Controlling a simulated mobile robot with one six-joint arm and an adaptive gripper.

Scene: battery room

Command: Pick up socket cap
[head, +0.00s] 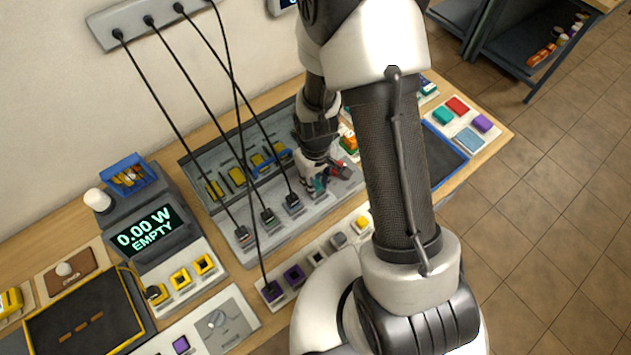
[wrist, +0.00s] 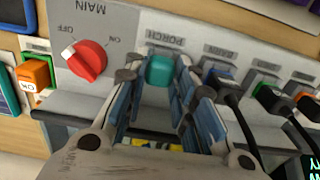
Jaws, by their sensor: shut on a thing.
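The teal socket cap (wrist: 159,71) sits between the two blue-padded fingertips of my gripper (wrist: 158,84) in the wrist view. The gripper is shut on it, at the panel position labelled PORCH. I cannot tell whether the cap is still seated in its socket or clear of it. In the head view my gripper (head: 316,185) reaches down over the right part of the grey socket panel (head: 262,238), with a bit of teal at its fingers.
A red MAIN knob (wrist: 84,60) stands close to the left of the fingers in the wrist view. A black plug (wrist: 223,82) with its cable is close on the right. Several cables hang from the wall strip (head: 150,22). A display (head: 148,229) reads 0.00 W EMPTY.

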